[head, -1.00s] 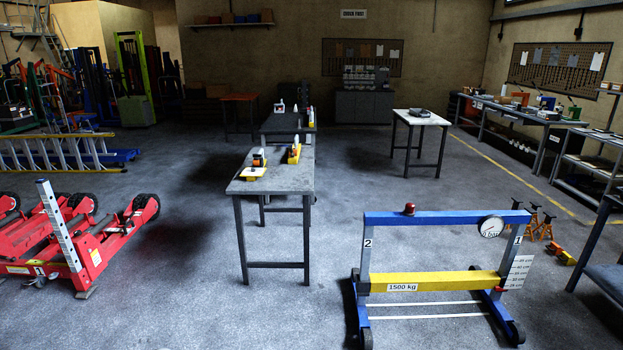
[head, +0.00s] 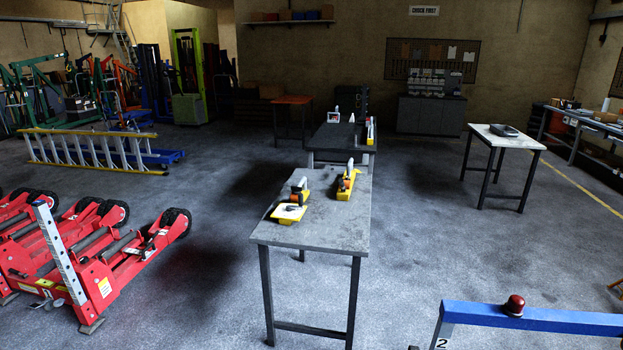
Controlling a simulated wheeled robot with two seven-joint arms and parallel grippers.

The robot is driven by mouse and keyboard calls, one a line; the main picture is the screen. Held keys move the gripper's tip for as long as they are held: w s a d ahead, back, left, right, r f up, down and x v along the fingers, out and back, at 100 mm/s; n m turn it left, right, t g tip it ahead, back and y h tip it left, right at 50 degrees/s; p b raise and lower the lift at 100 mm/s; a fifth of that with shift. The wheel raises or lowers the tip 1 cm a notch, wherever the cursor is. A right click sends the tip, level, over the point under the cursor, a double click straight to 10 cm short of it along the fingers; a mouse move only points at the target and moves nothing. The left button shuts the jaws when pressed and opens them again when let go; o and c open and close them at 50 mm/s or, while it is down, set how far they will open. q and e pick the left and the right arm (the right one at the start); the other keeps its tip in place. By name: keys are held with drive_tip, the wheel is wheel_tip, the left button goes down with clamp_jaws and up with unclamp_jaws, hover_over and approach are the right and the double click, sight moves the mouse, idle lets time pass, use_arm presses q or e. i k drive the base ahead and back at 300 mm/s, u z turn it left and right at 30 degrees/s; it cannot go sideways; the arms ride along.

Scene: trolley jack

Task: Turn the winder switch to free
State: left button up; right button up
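No winder switch can be made out at this distance. On the grey table (head: 335,225) ahead stand two small devices. One has a yellow base with a white plate and a dark and orange body (head: 297,192). The other is a long yellow device (head: 347,184) with an upright white part and an orange part. I cannot tell whether either is the winder. Neither of my grippers is in view.
A blue frame (head: 540,317) with a red knob stands at the lower right. Red jacks (head: 110,265) stand at the left, with a yellow ladder (head: 95,150) behind them. A dark table (head: 338,138) and a white-topped table (head: 506,137) stand farther back. Floor before the grey table is clear.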

sight(296, 189)
drive_tip(key=u, duration=0.25)
drive_tip(key=i, duration=1.1)
drive_tip(key=u, duration=1.15)
drive_tip(key=i, duration=1)
drive_tip(key=z, duration=0.6)
drive_tip(key=i, duration=0.8)
drive_tip(key=z, duration=0.65)
